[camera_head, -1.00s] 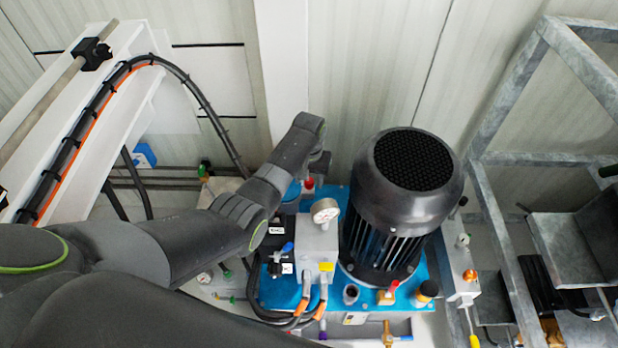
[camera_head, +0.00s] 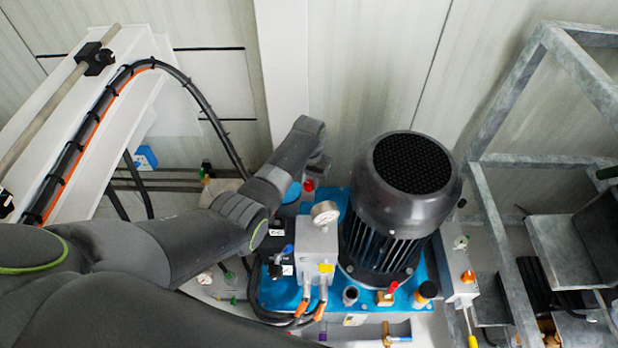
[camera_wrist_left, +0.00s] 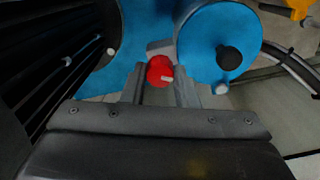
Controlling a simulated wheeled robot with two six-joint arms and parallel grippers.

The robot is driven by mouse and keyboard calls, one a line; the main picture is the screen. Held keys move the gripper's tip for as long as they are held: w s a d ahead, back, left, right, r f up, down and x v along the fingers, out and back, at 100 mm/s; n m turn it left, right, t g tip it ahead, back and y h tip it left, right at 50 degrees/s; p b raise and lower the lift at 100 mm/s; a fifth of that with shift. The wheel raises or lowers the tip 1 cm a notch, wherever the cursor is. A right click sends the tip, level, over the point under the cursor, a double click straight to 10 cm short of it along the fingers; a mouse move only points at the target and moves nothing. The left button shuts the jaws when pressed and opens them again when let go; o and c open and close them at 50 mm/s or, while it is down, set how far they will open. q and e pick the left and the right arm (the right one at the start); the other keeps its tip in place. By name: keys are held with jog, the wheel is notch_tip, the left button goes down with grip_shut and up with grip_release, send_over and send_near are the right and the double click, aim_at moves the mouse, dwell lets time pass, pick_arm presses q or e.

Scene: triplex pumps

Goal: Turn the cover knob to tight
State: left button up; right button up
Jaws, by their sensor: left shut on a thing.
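A red knob (camera_wrist_left: 157,72) with a pale bar or mark sits between the two fingers of my left gripper (camera_wrist_left: 161,88) in the left wrist view. The gripper is shut on this knob. In the head view the red knob (camera_head: 309,185) shows just under the end of my left arm, by the left gripper (camera_head: 318,172), whose fingers are mostly hidden there. Beside the knob is a round blue cover (camera_wrist_left: 207,30) with a black knob (camera_wrist_left: 230,59) on it, apart from the fingers. My right gripper is not in view.
A large black motor (camera_head: 405,200) stands on the blue pump base (camera_head: 424,290), right of my left arm. A pressure gauge (camera_head: 324,213) on a grey block (camera_head: 316,248) stands near the forearm. A metal frame (camera_head: 500,220) is at the right.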

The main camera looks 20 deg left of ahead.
pick_arm(q)
jog(key=m, duration=0.1)
jog(key=m+p, duration=0.1)
jog(key=shift+r+m+p, duration=0.2)
jog(key=shift+m+p, duration=0.1)
jog(key=m+p, duration=0.1)
jog(key=m, duration=0.1)
jog(key=shift+m, duration=0.3)
jog(key=m+p, duration=0.1)
jog(key=m, duration=0.2)
jog(key=shift+f, duration=0.1)
jog(key=shift+m+p, duration=0.4)
jog(key=shift+m, duration=1.3)
jog(key=o, duration=1)
jog(key=shift+f, duration=0.1)
